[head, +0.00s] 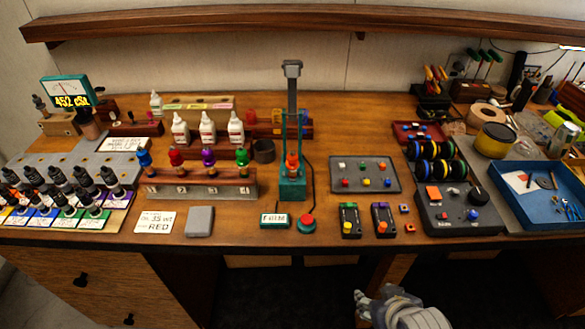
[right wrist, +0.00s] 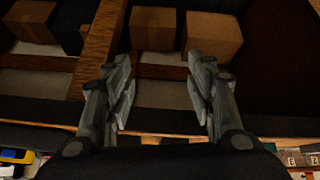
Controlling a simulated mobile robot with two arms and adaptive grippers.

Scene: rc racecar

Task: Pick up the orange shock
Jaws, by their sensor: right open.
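The orange shock (head: 292,163) appears to be the orange-topped piece standing upright in the teal press stand (head: 292,188) at the middle of the bench. Its lower part is hidden by the stand. My right gripper (head: 372,300) is low in front of the bench's front edge, well below and to the right of the stand. In the right wrist view, its two fingers (right wrist: 165,88) are spread apart with nothing between them. The shock does not show in that view. My left gripper is not in view.
A wooden rack (head: 205,190) with blue, red, purple and green-topped pieces stands left of the press. A grey tray (head: 350,186) of small coloured parts lies to its right. A red button (head: 306,223) is in front. Cardboard boxes (right wrist: 213,38) show in the right wrist view.

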